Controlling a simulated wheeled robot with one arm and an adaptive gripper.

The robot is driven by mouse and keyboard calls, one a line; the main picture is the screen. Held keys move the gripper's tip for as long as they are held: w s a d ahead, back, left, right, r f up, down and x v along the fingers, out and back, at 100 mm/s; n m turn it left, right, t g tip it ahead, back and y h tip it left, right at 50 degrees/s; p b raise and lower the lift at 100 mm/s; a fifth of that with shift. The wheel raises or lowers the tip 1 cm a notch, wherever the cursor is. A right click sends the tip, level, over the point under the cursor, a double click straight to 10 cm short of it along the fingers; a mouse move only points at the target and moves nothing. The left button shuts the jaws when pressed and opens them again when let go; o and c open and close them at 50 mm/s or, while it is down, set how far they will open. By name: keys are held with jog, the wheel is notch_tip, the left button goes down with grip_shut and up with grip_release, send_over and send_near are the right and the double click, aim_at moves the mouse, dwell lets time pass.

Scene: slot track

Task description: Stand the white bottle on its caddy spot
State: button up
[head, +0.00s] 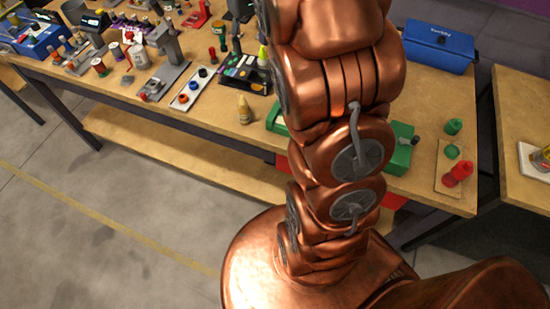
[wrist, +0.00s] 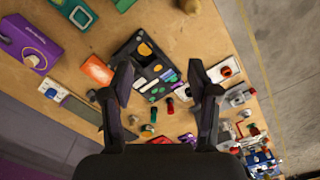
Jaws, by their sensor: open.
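I cannot tell which spot is the bottle's. My gripper (wrist: 160,78) is open and empty above the table, its fingers framing part of the tray.
A white plate with coloured round pieces (head: 181,99) lies left of the tray. A green box (head: 401,158) sits right of the bottle, partly behind my arm. A blue box (head: 438,45) stands at the back right. Small tools crowd the left side.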

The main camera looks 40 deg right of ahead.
jog(key=s+a+f, duration=0.1)
jog(key=s+a, duration=0.3)
jog(key=s, duration=0.5)
jog(key=s+a+f, duration=0.2)
jog(key=s+a, duration=0.3)
jog(key=s, duration=0.5)
jog(key=s+a+f+n+g, duration=0.1)
jog(key=s+a, duration=0.4)
jog(key=s, duration=0.5)
jog(key=shift+a+f, duration=0.25)
jog(key=shift+f, duration=0.15)
jog(key=shift+c, duration=0.3)
